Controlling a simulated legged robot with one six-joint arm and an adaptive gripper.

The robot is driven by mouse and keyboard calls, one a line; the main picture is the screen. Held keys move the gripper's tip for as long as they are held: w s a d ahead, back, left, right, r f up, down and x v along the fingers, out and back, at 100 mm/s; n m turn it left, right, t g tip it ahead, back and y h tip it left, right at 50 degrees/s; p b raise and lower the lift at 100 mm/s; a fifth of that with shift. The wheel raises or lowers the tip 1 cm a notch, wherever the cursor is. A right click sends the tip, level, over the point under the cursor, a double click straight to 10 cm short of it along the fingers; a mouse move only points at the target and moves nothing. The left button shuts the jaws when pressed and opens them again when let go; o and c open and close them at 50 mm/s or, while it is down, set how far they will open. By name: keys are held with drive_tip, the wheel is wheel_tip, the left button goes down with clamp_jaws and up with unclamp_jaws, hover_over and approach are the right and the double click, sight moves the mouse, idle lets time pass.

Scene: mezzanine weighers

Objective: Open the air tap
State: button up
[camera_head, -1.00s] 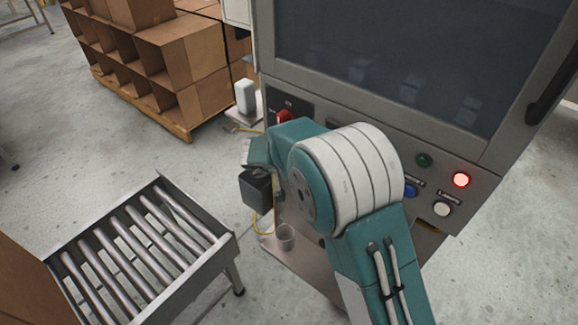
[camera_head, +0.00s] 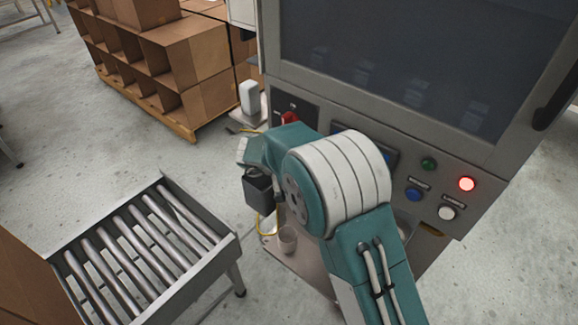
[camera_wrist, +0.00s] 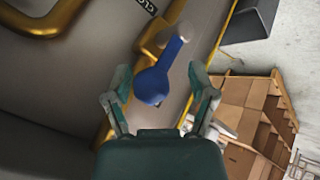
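The air tap (camera_wrist: 153,85) shows in the wrist view as a blue handle with a round end and a narrower stem, by a brass-coloured pipe fitting. My gripper (camera_wrist: 160,98) is open in that view. One finger is to the left of the blue handle and the other to the right, with visible gaps on both sides. I cannot tell from this view how far the fingertips are from the handle in depth. In the head view my arm covers part of the machine, and the tap and the fingertips are hidden.
The grey machine (camera_head: 325,112) has a dark window, a red switch, several buttons and a lit red lamp (camera_head: 466,184). A roller conveyor (camera_head: 215,262) stands at the lower left. Cardboard boxes (camera_head: 200,70) sit on a pallet behind. Bare floor lies between them.

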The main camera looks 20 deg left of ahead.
drive_tip(key=shift+w+r, duration=0.1)
drive_tip(key=shift+r, duration=0.15)
drive_tip(key=shift+r, duration=0.1)
drive_tip(key=shift+s+a+r, duration=0.1)
drive_tip(key=shift+s+r, duration=0.1)
drive_tip(key=shift+r, duration=0.1)
drive_tip(key=v, duration=1.1)
drive_tip(key=shift+f, duration=0.15)
drive_tip(key=shift+s+a, duration=0.15)
